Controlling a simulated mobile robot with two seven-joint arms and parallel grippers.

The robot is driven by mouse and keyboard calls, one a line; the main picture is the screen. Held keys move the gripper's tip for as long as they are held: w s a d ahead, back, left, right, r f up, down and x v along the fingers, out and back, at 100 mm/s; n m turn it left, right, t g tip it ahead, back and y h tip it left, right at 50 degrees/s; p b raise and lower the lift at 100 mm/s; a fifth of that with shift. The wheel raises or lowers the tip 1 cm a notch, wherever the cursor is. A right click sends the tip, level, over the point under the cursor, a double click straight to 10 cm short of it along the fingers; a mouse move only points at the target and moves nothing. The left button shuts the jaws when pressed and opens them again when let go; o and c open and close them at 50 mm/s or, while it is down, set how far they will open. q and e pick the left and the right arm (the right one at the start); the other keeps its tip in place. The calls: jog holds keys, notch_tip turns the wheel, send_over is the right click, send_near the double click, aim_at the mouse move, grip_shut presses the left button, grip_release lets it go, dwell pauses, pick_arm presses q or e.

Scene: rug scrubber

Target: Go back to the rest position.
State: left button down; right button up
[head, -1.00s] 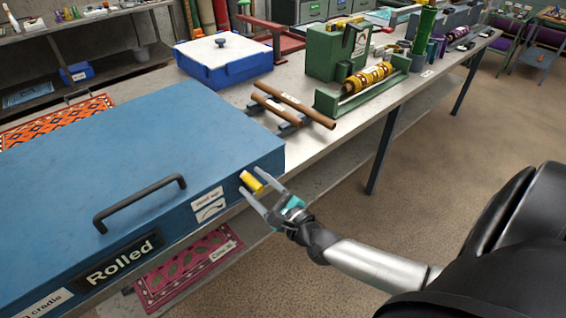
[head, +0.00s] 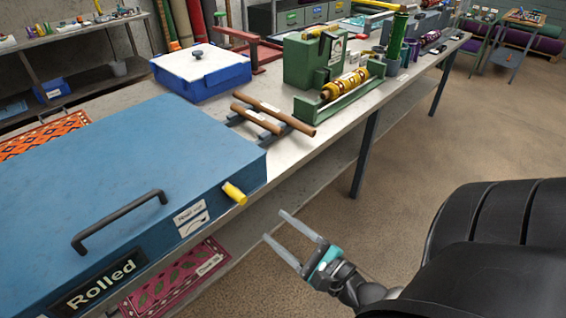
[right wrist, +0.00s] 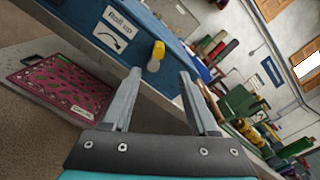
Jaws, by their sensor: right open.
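My right gripper (head: 283,236) is open and empty in the head view, out over the brown floor in front of the bench. Its two grey fingers (right wrist: 156,95) show apart in the right wrist view with nothing between them. The yellow knob (head: 234,193) sticks out of the front of the large blue box, up and to the left of the gripper and apart from it. It also shows in the right wrist view (right wrist: 156,56), beyond the fingers. My left gripper is not in view.
The blue box (head: 120,150) with a black handle stands on the long bench (head: 300,165). A pink rug (head: 180,278) lies on the shelf below. Wooden rollers (head: 273,113), a green machine (head: 314,60) and a blue tub (head: 202,75) stand farther along. The floor (head: 400,180) to the right is clear.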

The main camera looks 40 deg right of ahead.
dwell(0.6)
jog(key=s+f+n+g+b, duration=0.1)
jog(key=s+f+n+g, duration=0.3)
jog(key=f+n, duration=0.7)
jog(key=s+f+n+g, duration=0.4)
jog(key=f+n, duration=0.2)
jog(key=f, duration=1.2)
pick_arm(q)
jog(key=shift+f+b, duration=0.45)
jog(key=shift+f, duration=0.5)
pick_arm(e)
jog(key=s+a+f+n+g, duration=0.3)
jog(key=s+f+n, duration=0.3)
jog(key=s, duration=0.3)
jog(key=s+a+f+n+g+h, duration=0.1)
jog(key=s+a+f+n+g, duration=0.3)
jog(key=s, duration=0.6)
notch_tip(320, 180, down, 4)
jog(key=n+g, duration=0.2)
jog(key=n, duration=0.1)
jog(key=shift+a, duration=0.3)
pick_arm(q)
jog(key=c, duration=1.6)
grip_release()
